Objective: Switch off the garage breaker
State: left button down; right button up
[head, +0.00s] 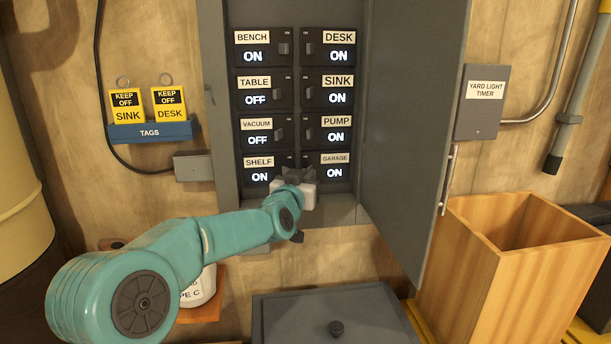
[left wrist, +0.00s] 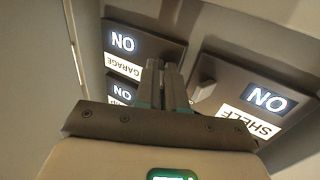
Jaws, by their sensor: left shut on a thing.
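The garage breaker (head: 335,172) is at the bottom right of the open grey breaker box and its display reads ON. It also shows upside down in the left wrist view (left wrist: 122,66), again reading ON. My left gripper (head: 297,174) is at the left side of this breaker, where its toggle is. In the left wrist view my gripper's fingers (left wrist: 165,68) are closed together at the garage breaker's inner side, shut on its toggle, which they hide. My right gripper is not in view.
The shelf breaker (head: 258,168), reading ON, is close beside my gripper; its toggle (left wrist: 203,91) stands free. Table and vacuum read OFF; the other breakers read ON. The box door (head: 412,130) stands open on the right. A wooden bin (head: 470,265) and grey chest (head: 300,305) are below.

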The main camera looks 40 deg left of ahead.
pick_arm(q)
jog(key=shift+w+d+n+g+y+p, duration=0.4)
jog(key=shift+n+g+y+p, duration=1)
jog(key=shift+p, duration=0.45)
jog(key=shift+w+d+n+g+y+p, duration=0.4)
jog(key=shift+n+g+y+p, duration=0.85)
jog(key=shift+g+y+p, duration=0.45)
jog(key=shift+w+d+n+g+y+p, duration=0.4)
jog(key=shift+n+g+y+p, duration=0.95)
jog(key=shift+p, duration=0.6)
jog(key=shift+r, duration=0.1)
jog(key=c, duration=1.2)
grip_release()
